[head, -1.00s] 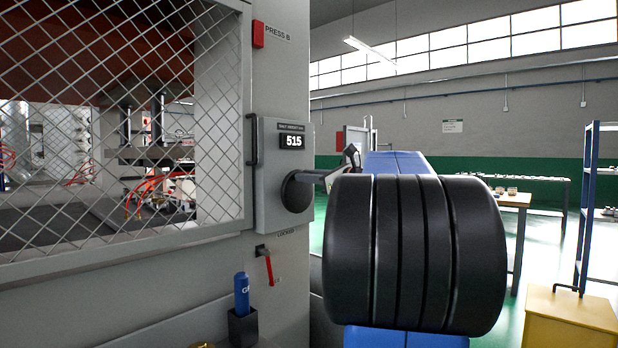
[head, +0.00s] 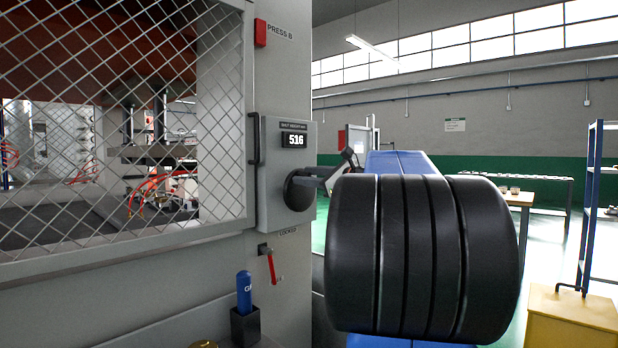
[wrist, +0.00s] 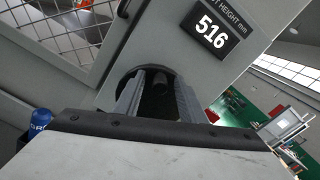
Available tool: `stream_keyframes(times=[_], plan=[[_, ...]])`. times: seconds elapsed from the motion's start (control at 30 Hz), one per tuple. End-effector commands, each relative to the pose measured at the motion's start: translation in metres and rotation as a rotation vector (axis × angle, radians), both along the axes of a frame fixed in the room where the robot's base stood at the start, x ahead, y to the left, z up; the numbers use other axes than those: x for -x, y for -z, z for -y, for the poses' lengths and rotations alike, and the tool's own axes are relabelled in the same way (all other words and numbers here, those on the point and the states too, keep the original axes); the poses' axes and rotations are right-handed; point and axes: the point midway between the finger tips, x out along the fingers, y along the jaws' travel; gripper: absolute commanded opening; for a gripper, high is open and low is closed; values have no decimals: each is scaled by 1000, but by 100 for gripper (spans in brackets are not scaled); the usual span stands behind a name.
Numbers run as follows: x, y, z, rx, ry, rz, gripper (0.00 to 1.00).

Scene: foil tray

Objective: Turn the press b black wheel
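The black wheel (head: 301,190) is a round black disc on the grey control box of Press B, below a readout (head: 293,141) that shows 516. It also shows in the wrist view (wrist: 125,77), partly hidden by my gripper. My gripper (head: 326,174) is at the wheel's right side in the head view. In the wrist view its two grey fingers (wrist: 161,88) stand apart in front of the wheel, with a dark knob between them. Whether both fingers press on the knob cannot be made out. My black arm hides much of the space to the right.
A mesh guard (head: 120,130) with a black handle is left of the control box. A red lever (head: 271,266) marked LOCKED hangs below it. A blue bottle (head: 244,292) stands in a black holder lower down. A yellow cabinet (head: 572,322) is at the lower right.

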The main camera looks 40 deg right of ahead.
Motion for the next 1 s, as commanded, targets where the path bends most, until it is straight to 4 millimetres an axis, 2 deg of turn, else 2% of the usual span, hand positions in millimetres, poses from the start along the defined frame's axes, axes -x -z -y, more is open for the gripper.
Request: stream_keyframes(times=[0.13, 0.27, 1.0], plan=[[4, 0, 1, 0, 2, 0, 37], [17, 0, 3, 0, 2, 0, 37], [122, 0, 15, 0, 4, 0, 37]])
